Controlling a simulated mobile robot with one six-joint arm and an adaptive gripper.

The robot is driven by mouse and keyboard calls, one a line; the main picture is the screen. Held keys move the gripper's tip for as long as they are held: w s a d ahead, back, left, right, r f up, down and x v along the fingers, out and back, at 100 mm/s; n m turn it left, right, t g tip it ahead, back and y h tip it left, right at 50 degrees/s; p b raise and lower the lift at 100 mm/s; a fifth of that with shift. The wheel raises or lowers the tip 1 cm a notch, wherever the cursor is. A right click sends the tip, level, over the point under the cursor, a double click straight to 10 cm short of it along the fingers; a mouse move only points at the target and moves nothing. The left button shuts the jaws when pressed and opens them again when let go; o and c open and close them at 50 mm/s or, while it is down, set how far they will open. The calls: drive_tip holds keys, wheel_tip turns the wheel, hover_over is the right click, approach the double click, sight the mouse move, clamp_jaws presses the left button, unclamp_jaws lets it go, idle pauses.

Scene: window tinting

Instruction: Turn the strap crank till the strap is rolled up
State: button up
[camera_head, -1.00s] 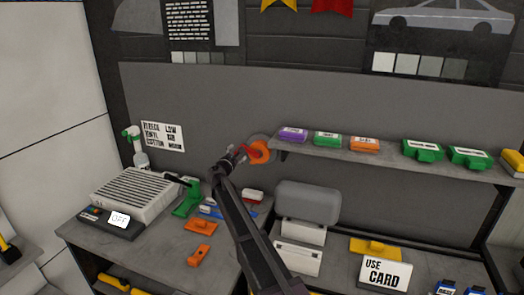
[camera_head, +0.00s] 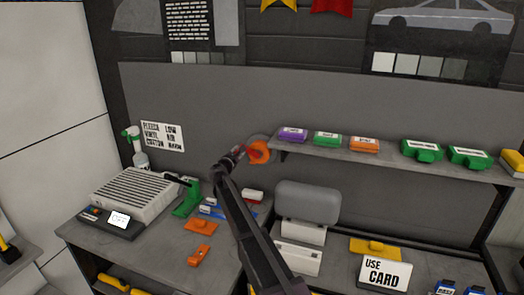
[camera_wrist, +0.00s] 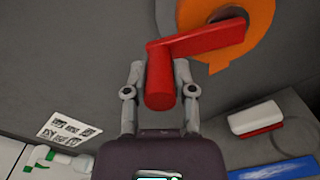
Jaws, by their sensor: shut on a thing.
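The strap crank is a red bent handle (camera_wrist: 160,75) in front of an orange strap roll (camera_wrist: 258,30), mounted on the grey wall panel. In the head view the orange roll (camera_head: 259,152) sits just left of the shelf's left end. My gripper (camera_wrist: 160,88) is shut on the red crank's grip, with one finger on each side of it. It also shows in the head view (camera_head: 237,152), beside the roll. How much strap hangs loose cannot be told, as the roll is partly cut off in the wrist view.
A shelf (camera_head: 400,160) with several coloured blocks runs to the right of the roll. Below are a workbench (camera_head: 165,255) with a grilled box (camera_head: 135,195), a green holder (camera_head: 187,200) and orange pieces. A grey rounded block (camera_head: 307,200) stands right of my arm.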

idle(0.3)
drive_tip(key=shift+f+n+b, duration=0.9)
drive_tip(key=shift+f+b, duration=0.1)
drive_tip(key=shift+f, duration=0.05)
drive_tip(key=shift+o, duration=0.8)
drive_tip(key=shift+d+f+n+b, duration=0.2)
drive_tip(key=shift+f+n+b, duration=1)
drive_tip(key=shift+n, duration=0.2)
drive_tip(key=shift+f+n+b, duration=0.65)
drive_tip(key=shift+n, duration=0.15)
drive_tip(key=shift+c, duration=0.3)
drive_tip(key=shift+f+n, duration=0.15)
drive_tip(key=shift+n, duration=0.25)
drive_tip(key=shift+c, duration=0.5)
